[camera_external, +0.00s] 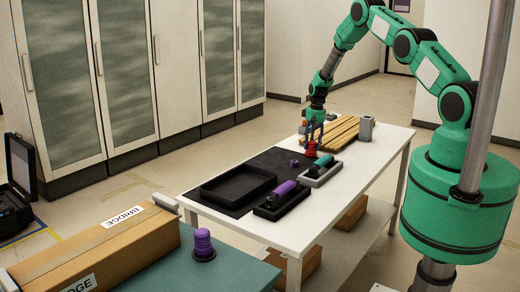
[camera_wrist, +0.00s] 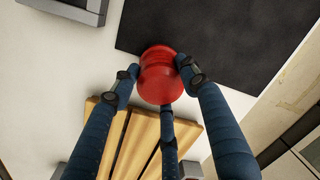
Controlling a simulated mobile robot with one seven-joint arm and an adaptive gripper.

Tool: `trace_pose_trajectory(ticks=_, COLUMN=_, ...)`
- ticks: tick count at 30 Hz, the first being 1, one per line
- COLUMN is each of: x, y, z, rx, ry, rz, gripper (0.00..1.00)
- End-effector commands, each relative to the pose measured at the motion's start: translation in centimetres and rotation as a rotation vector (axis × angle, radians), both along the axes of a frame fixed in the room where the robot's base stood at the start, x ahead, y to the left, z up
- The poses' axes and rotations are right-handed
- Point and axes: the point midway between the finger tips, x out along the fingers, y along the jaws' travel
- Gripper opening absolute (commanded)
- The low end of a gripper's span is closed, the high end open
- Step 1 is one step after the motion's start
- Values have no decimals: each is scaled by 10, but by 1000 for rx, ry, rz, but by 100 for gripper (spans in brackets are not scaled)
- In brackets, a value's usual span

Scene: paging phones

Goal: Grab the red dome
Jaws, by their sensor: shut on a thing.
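The red dome (camera_wrist: 160,82) is a rounded, glossy red piece with a ridge, held between the blue fingers of my gripper (camera_wrist: 158,85) in the wrist view. In the external view the red dome (camera_external: 312,149) is at the fingertips of my gripper (camera_external: 314,134), over the far part of the white table. My gripper points down and is shut on the dome. I cannot tell whether the dome touches the table.
A slatted wooden rack (camera_external: 331,131) and a grey cup (camera_external: 366,128) stand beyond my gripper. A black tray (camera_external: 238,186), a small purple piece (camera_external: 294,163) and handsets in cradles (camera_external: 282,200) lie nearer. A purple dome (camera_external: 203,244) stands on the green table.

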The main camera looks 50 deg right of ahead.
Motion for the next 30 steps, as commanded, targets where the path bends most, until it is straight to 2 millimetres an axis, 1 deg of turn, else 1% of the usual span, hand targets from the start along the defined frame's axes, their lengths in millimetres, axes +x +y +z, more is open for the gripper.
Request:
trace_pose_trajectory(ticks=8, x=1, y=0, z=20, rx=-1, ry=-2, rz=1, gripper=17)
trace_pose_trajectory(ticks=18, x=1, y=-1, z=67, rx=-1, ry=-3, rz=0, gripper=17)
trace_pose_trajectory(ticks=24, x=1, y=0, z=89, rx=-1, ry=-2, rz=0, gripper=17)
trace_pose_trajectory(ticks=30, x=0, y=0, z=98, rx=0, ry=1, rz=0, gripper=17)
